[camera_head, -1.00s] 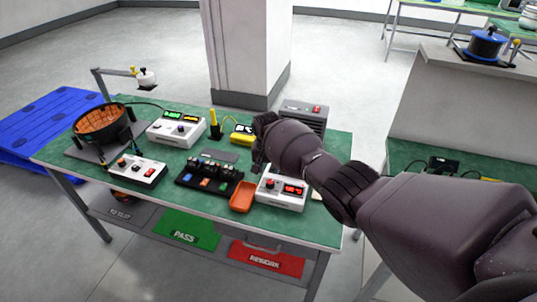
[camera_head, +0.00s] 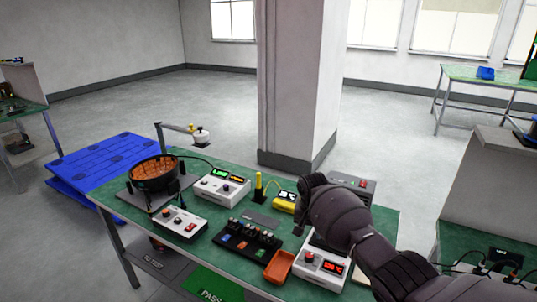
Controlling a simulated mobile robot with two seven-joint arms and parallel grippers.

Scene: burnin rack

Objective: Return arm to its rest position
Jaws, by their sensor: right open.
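My right arm comes in from the lower right over the green workbench (camera_head: 384,226). My right gripper (camera_head: 299,229) hangs at the end of the dark wrist, above the bench near the white box with the red display (camera_head: 309,272). Its fingers are small and partly hidden by the wrist, and nothing shows held in it. My left arm and gripper are not in view.
A pillar (camera_head: 290,80) stands behind. Blue pallets (camera_head: 110,155) lie left.

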